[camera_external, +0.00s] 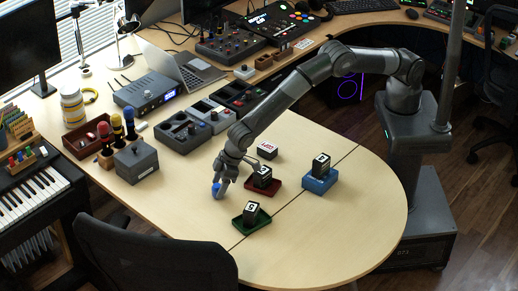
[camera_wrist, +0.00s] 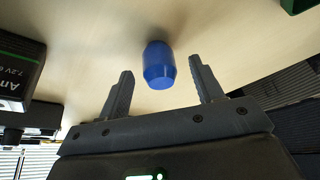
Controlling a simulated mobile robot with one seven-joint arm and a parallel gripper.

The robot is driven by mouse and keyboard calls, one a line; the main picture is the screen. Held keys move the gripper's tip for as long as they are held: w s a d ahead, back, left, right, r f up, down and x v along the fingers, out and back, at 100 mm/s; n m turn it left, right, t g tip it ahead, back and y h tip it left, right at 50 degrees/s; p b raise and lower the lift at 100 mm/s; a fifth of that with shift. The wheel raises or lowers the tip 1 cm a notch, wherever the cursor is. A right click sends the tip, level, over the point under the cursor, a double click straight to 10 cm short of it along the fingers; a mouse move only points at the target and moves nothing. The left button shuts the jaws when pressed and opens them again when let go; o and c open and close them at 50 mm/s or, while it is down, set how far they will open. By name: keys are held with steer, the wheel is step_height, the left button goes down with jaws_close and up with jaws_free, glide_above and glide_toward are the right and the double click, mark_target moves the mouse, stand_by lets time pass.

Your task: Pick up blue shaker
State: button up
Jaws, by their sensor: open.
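The blue shaker (camera_external: 217,190) stands on the light wooden table, directly below my gripper (camera_external: 222,178). In the wrist view the blue shaker (camera_wrist: 159,65) is a small rounded cylinder lying in line with the gap between the two fingers. My gripper (camera_wrist: 160,90) is open there, one finger on each side of the shaker, with visible space between each finger and it. In the external view the fingers partly cover the shaker's upper part.
Black blocks sit in a red tray (camera_external: 277,184), a blue tray (camera_external: 319,183) and a green tray (camera_external: 239,222), right of and below my gripper. A dark block (camera_external: 267,151) lies behind. A grey box (camera_external: 136,163) stands left.

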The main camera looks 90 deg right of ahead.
steer(key=shift+x, duration=1.05)
steer(key=shift+c, duration=0.3)
steer(key=c, duration=1)
steer(key=shift+r, duration=0.1)
